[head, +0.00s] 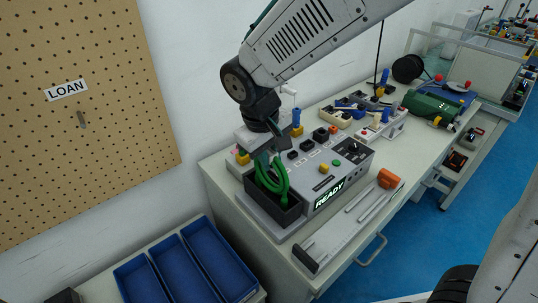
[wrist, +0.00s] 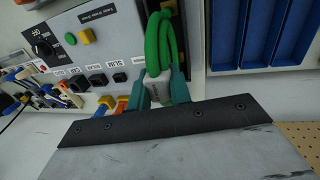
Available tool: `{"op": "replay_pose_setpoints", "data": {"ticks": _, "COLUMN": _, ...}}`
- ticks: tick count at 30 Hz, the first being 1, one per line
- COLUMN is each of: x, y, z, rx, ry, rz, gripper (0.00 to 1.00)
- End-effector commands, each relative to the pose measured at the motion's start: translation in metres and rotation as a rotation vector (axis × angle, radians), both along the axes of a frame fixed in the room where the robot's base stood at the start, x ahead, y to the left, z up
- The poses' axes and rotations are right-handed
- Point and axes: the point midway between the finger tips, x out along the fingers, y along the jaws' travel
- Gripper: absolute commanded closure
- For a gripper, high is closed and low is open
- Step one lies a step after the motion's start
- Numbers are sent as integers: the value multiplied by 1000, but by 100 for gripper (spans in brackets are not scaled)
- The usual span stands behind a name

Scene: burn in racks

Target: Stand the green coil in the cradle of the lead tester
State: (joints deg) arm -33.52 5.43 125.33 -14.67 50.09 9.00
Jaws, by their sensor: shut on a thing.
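The green coil (head: 272,178) is in my gripper (head: 268,150), which points down at the left end of the lead tester (head: 318,187). The coil's lower part is inside the dark open-topped cradle (head: 270,211), and its loops stand upright. In the wrist view my gripper (wrist: 157,92) is shut on a light grey piece at the coil's end, and the green loops (wrist: 163,45) extend away from the fingers. The tester's display reads READY. The cradle walls hide the bottom of the coil, so I cannot tell whether it touches the floor.
Blue bins (head: 184,264) stand at lower left, below a pegboard (head: 75,110) marked LOAN. A metal slide with an orange end (head: 388,179) lies in front of the tester. Tools, a green cylinder (head: 430,107) and a black reel (head: 407,68) are farther along the bench.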

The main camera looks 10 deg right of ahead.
Motion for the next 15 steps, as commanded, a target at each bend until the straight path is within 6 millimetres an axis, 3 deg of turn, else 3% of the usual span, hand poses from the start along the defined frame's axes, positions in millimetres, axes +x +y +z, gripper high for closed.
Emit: {"op": "replay_pose_setpoints", "data": {"ticks": 15, "x": 0, "y": 0, "z": -6, "rx": 0, "ry": 0, "rz": 0, "gripper": 100}}
